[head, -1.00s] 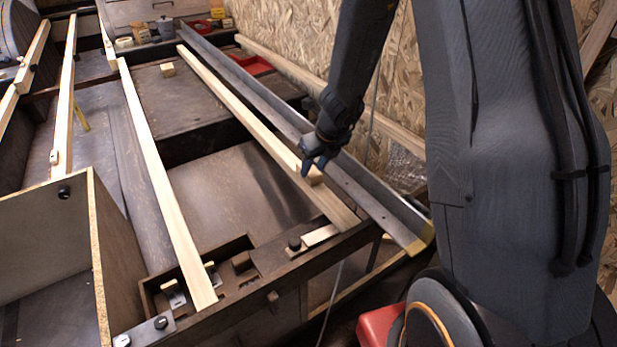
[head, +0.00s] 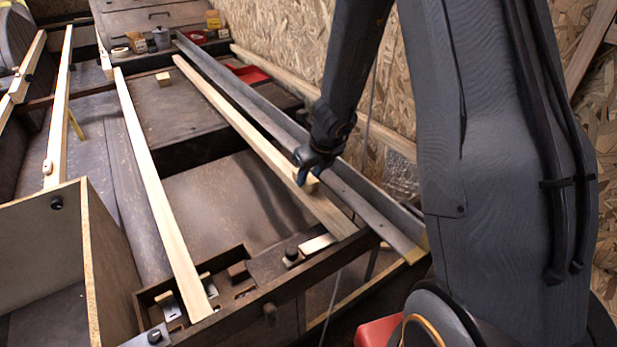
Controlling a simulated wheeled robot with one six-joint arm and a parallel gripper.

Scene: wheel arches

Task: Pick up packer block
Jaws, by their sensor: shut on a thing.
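My gripper (head: 308,172) is at the right of the middle, low over the near part of a long pale timber strip (head: 240,125). It is shut on a small pale wooden block, the packer block (head: 311,184), whose near end shows beside the fingers. The block is at the strip's top face; I cannot tell whether it touches it. The fingers hide most of the block.
A second long strip (head: 155,185) runs to a slotted dark fixture (head: 238,270) at the front. A grey metal rail (head: 360,205) lies right of my gripper. Another small block (head: 164,79) lies farther back. An open box (head: 95,250) stands at left.

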